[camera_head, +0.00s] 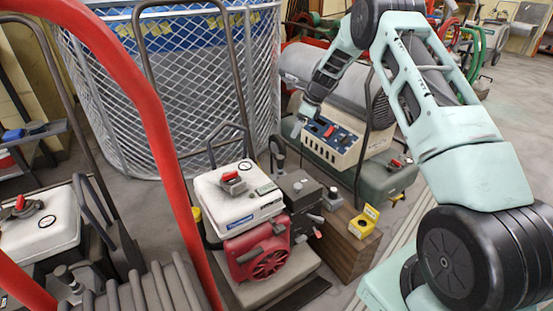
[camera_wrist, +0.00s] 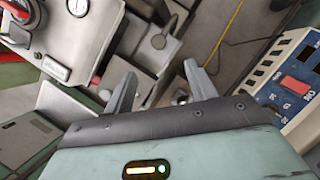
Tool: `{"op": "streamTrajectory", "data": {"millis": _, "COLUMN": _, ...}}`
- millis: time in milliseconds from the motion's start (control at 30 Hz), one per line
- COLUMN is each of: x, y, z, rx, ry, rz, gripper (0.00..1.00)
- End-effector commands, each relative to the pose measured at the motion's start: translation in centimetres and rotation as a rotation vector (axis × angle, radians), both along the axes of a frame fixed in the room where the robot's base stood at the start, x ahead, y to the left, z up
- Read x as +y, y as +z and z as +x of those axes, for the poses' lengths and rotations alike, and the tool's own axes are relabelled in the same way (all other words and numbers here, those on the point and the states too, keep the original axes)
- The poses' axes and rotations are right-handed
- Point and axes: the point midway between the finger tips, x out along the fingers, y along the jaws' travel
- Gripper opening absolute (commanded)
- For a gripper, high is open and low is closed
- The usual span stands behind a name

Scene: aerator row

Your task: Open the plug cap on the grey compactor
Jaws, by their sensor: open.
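A machine with a white tank (camera_head: 238,197), a red pull-starter (camera_head: 262,257) and a grey base (camera_head: 255,290) stands at the centre of the head view; I take it as the grey compactor. Dark grey engine parts (camera_head: 300,190) sit on its right side. In the wrist view its white tank (camera_wrist: 75,35) is at upper left, and a grey block with a round knob (camera_wrist: 158,41) lies beyond the fingers. I cannot tell which part is the plug cap. My gripper (camera_wrist: 160,85) is open and empty above the machines. In the head view it (camera_head: 298,128) is beside the blue control panel.
A cream unit with a blue panel (camera_head: 335,135) stands right of the compactor, close to my gripper. A wooden block (camera_head: 345,250) carries a yellow item (camera_head: 363,222). A red tube handle (camera_head: 150,120) crosses the left. A mesh cage (camera_head: 180,90) is behind.

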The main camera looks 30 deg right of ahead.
Motion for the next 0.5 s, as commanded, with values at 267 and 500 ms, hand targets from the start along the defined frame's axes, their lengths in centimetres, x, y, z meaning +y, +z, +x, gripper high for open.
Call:
{"op": "streamTrajectory", "data": {"millis": 267, "x": 1.8, "y": -5.9, "z": 1.5, "rx": 0.003, "ry": 0.003, "rz": 0.001, "gripper": 0.56}}
{"op": "streamTrajectory", "data": {"millis": 500, "x": 3.1, "y": -10.2, "z": 2.7, "rx": 0.002, "ry": 0.004, "rz": 0.0, "gripper": 0.56}}
